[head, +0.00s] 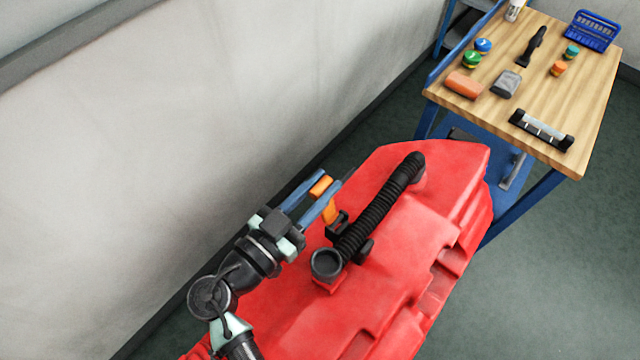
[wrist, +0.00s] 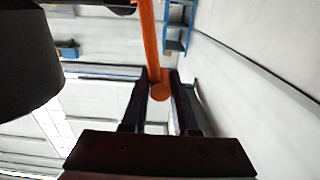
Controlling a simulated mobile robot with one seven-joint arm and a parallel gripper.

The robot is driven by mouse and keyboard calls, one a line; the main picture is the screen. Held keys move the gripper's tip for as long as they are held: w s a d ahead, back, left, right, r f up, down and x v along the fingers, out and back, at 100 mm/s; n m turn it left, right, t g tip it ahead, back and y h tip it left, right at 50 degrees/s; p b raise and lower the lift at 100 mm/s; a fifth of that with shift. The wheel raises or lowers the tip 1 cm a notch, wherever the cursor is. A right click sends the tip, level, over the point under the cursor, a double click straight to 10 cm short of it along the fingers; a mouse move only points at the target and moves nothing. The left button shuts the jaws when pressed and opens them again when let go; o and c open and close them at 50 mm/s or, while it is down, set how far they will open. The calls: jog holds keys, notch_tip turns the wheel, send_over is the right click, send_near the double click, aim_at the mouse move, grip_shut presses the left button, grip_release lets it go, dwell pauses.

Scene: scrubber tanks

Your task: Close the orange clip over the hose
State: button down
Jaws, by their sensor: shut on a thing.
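The orange clip (head: 330,210) stands up at the left side of the black ribbed hose (head: 378,212), tilted away from it, so the hose is uncovered there. A black bracket (head: 338,228) sits at its foot. The hose lies along the top of the red scrubber tank (head: 400,255). My gripper (head: 320,198) has its blue fingers shut on the clip's orange end, left of the hose. In the wrist view the orange clip (wrist: 149,45) runs up from between my two dark fingers (wrist: 160,92). A dark rounded shape fills the upper left there and I cannot tell what it is.
A round black port (head: 326,263) stands at the hose's near end. A pale wall (head: 200,130) runs close on the left. A wooden-topped blue cart (head: 540,75) with bottles, caps, a brush and other items stands at the back right. Green floor (head: 560,280) is clear at right.

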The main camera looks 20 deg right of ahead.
aim_at(335, 222)
jog(key=shift+b, duration=0.4)
jog(key=m+b, duration=0.1)
jog(key=b, duration=0.1)
jog(key=s+m+b, duration=0.1)
jog(key=b, duration=0.2)
jog(key=shift+s+d+f, duration=0.15)
jog(key=shift+s+d, duration=0.05)
jog(key=shift+d, duration=0.2)
jog(key=m+b, duration=0.1)
jog(key=b, duration=0.1)
jog(key=s+d+m+b, duration=0.1)
jog(key=b, duration=0.1)
jog(key=shift+s+r+m+b, duration=0.25)
jog(key=shift+m+b, duration=0.15)
jog(key=shift+s+d+r+b, duration=0.15)
jog(key=shift+s+d+b, duration=0.2)
jog(key=shift+b, duration=0.45)
jog(key=shift+s, duration=0.15)
jog(key=c, duration=0.7)
grip_release()
